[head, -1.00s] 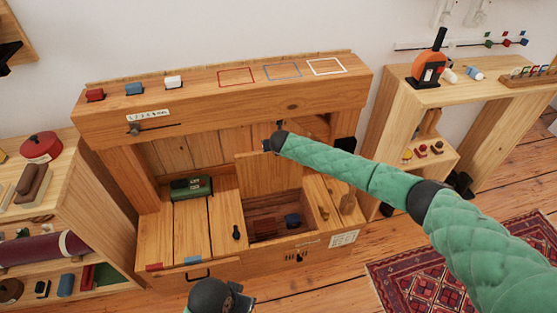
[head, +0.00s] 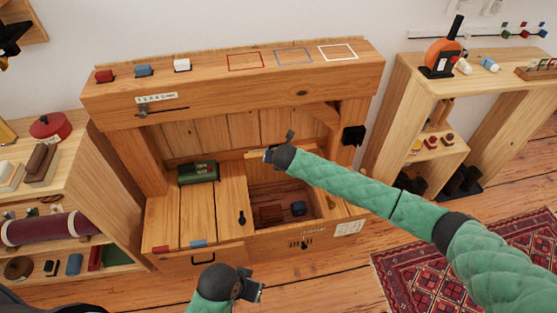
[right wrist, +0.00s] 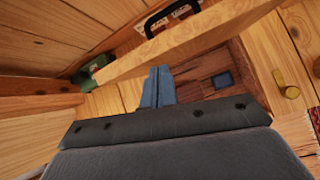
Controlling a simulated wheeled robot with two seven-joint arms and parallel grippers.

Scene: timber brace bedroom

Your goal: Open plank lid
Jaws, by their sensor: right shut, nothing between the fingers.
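The wooden plank lid (head: 262,154) stands raised at the back of an open compartment (head: 312,209) in the bench; only a thin strip shows in the head view. Its long edge (right wrist: 190,43) crosses the right wrist view. A dark red block (head: 270,213) and a dark blue block (head: 298,208) lie in the compartment. My right gripper (head: 267,155) is shut and empty beside the lid's upper edge; whether it touches is unclear. Its closed fingers show in the wrist view (right wrist: 157,88). My left gripper (head: 254,290) is low in front of the bench, its fingers too small to judge.
A green box (head: 198,172) sits on the bench seat left of the compartment. The bench's top shelf (head: 215,72) overhangs the back. Side shelves stand at left (head: 115,205) and right (head: 470,85). The floor in front is clear beside a red rug (head: 430,275).

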